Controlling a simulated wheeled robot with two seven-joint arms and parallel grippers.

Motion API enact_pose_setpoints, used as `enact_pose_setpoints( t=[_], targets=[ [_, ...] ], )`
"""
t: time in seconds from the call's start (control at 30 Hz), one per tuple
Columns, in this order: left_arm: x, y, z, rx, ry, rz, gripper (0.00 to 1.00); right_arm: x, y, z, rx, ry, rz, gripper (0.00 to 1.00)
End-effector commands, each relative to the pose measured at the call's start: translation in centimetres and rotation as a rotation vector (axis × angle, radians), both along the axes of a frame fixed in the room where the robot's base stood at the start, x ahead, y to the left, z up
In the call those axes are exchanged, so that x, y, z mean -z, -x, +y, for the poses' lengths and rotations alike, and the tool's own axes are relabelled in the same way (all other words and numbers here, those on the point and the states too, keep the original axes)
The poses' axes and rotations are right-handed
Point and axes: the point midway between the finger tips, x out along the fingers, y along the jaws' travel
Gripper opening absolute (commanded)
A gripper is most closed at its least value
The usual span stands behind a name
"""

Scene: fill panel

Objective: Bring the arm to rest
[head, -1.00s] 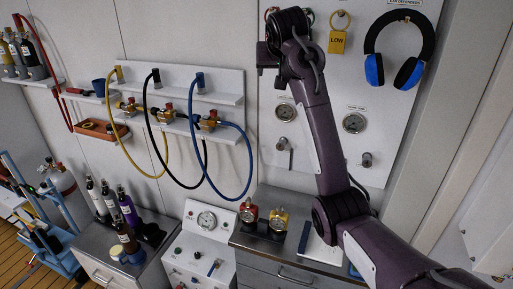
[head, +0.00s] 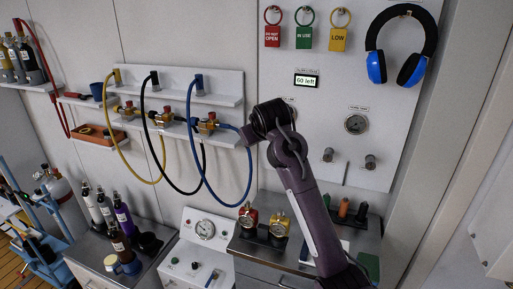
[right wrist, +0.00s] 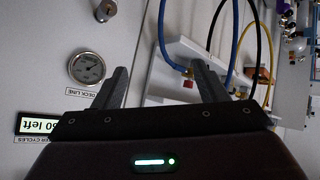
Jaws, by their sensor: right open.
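My right arm (head: 302,190) rises from the bottom right of the head view in front of the panel. In the head view the fingers are mostly hidden by the wrist. My left gripper is not in view.
Red (head: 272,36), green (head: 304,38) and yellow (head: 338,39) tags hang on the panel above a "60 left" display (head: 306,81). Blue headphones (head: 401,45) hang at right. Looped hoses (head: 222,185) hang left of my wrist. Two regulators (head: 279,223) stand on the cabinet below.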

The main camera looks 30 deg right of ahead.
Motion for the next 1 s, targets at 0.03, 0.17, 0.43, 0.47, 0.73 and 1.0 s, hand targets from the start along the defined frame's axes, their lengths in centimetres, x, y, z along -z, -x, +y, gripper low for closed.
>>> enact_pose_setpoints(
  t=[0.03,0.17,0.43,0.47,0.73,1.0],
  targets=[
    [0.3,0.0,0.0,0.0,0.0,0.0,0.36,0.8,0.1,0.2,-0.012,0.008,0.003,0.66],
    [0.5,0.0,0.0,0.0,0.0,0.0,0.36,1.6,0.3,0.6,-0.033,0.026,0.004,0.66],
    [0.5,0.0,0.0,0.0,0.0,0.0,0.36,2.2,0.5,0.9,-0.043,0.032,0.009,0.66],
    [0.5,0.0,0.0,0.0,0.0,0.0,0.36,2.6,0.7,1.0,-0.046,0.031,0.014,0.66],
    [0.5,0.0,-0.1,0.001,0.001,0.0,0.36,13.6,7.5,5.5,-0.1,0.004,0.165,0.66],
    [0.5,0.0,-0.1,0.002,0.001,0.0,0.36,23.4,20.2,10.8,-0.157,-0.08,0.361,0.66]
  ],
)
